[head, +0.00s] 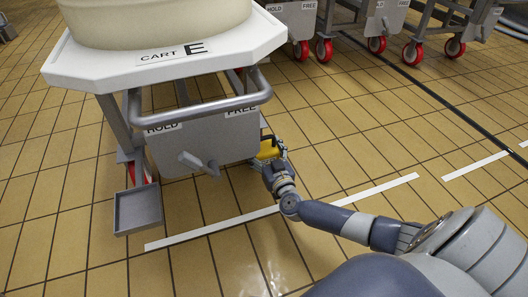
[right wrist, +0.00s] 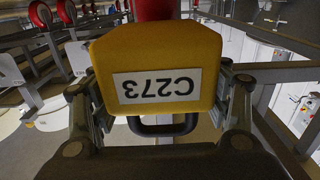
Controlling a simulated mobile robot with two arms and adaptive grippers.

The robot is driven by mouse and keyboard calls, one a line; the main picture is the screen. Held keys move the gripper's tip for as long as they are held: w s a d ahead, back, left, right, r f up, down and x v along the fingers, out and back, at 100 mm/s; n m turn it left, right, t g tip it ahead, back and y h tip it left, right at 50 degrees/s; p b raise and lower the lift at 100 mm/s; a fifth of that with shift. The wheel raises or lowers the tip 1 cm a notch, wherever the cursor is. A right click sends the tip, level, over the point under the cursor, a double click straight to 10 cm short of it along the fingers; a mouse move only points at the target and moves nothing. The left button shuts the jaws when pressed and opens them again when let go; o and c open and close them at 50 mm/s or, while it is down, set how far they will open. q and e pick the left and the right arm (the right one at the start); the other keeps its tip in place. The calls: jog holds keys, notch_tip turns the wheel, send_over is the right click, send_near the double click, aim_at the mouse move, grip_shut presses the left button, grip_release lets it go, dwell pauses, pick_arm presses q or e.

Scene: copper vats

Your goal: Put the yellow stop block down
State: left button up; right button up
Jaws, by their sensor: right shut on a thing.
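The yellow stop block (head: 268,148) is at the lower right of cart E (head: 165,62), close to the tiled floor. My right gripper (head: 272,162) is shut on it, with the arm reaching in from the lower right. In the right wrist view the yellow stop block (right wrist: 158,55) fills the middle, between the two fingers of my right gripper (right wrist: 160,100). It bears the label C273, upside down, and has a dark handle. A red wheel (right wrist: 152,8) shows just beyond it. I cannot tell whether the block touches the floor or the wheel. My left gripper is not in view.
Cart E carries a large pale vat (head: 155,20) and has a lever (head: 200,163) under HOLD and FREE labels. A grey tray (head: 138,210) hangs at its lower left. White floor lines (head: 215,227) run in front. Other carts with red wheels (head: 376,44) stand behind. Floor to the right is clear.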

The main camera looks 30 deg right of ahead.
jog(key=shift+f, duration=0.3)
jog(key=o, duration=1.5)
jog(key=shift+f, duration=0.15)
jog(key=shift+c, duration=0.2)
jog(key=shift+r, duration=0.5)
jog(key=p+v, duration=0.7)
jog(key=v, duration=0.5)
